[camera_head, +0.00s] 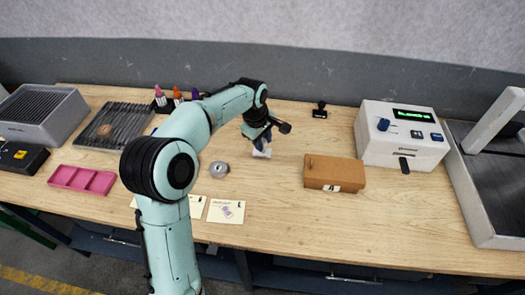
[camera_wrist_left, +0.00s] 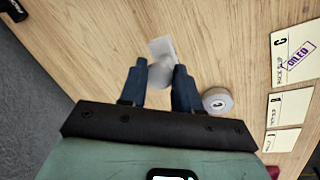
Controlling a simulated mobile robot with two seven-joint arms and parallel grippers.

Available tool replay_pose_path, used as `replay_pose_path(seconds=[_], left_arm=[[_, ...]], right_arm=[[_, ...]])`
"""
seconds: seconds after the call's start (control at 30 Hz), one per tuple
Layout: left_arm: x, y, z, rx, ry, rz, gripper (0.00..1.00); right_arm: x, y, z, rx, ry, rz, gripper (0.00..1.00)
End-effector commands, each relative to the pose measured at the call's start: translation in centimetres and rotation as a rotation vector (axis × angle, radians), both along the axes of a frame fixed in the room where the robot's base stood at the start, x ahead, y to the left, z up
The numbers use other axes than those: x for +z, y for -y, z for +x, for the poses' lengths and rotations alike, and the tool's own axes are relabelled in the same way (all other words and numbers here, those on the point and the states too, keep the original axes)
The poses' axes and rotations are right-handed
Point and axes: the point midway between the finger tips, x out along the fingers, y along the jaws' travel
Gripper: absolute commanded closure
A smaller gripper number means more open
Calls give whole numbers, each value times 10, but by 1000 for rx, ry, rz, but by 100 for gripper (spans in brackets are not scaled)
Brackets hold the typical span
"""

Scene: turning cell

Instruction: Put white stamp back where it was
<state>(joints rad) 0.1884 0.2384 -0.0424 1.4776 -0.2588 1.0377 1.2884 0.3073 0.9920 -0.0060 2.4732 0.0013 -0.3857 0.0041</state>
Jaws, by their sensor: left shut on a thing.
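The white stamp (camera_head: 262,153) is a small pale piece at my left fingertips in the head view. In the left wrist view the white stamp (camera_wrist_left: 162,46) shows a pale block with a rounded grey part between the fingers. My left gripper (camera_head: 259,139) is shut on it, low over the middle of the table. In the left wrist view the blue fingers (camera_wrist_left: 160,75) are on either side of the rounded part. I cannot tell whether the stamp touches the wood. My right gripper is not in view.
A round grey piece (camera_head: 219,169) lies just left of the stamp. Paper cards (camera_head: 226,211) lie at the front edge. A brown box (camera_head: 333,173) and a white machine (camera_head: 400,136) stand right. A black stamp (camera_head: 319,110) stands behind. A pink tray (camera_head: 82,179) is left.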

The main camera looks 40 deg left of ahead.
Motion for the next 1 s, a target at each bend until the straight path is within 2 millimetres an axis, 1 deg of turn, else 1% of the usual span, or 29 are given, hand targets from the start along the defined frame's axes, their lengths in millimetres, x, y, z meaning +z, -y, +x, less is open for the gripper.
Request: replay_pose_path(seconds=[0.07,0.2,0.3,0.4,0.63,0.77,0.8,0.83,0.87,1.0], left_arm=[[-6,0,0,0,0,0,88],[-29,0,-1,0,-4,-1,88],[-41,0,0,0,-2,-1,88],[-45,0,0,0,0,0,88],[-44,0,0,0,1,0,88],[-48,0,0,-1,0,0,88],[-48,0,0,0,0,0,55],[-47,0,0,0,0,0,45],[-47,0,0,0,0,0,43],[-47,0,0,0,1,0,43]], right_arm=[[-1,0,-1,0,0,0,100],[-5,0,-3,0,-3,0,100],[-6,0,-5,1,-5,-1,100],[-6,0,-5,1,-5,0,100],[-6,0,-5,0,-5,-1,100],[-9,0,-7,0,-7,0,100],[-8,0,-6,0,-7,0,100],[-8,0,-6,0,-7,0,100],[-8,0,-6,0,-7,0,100],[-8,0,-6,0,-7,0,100]])
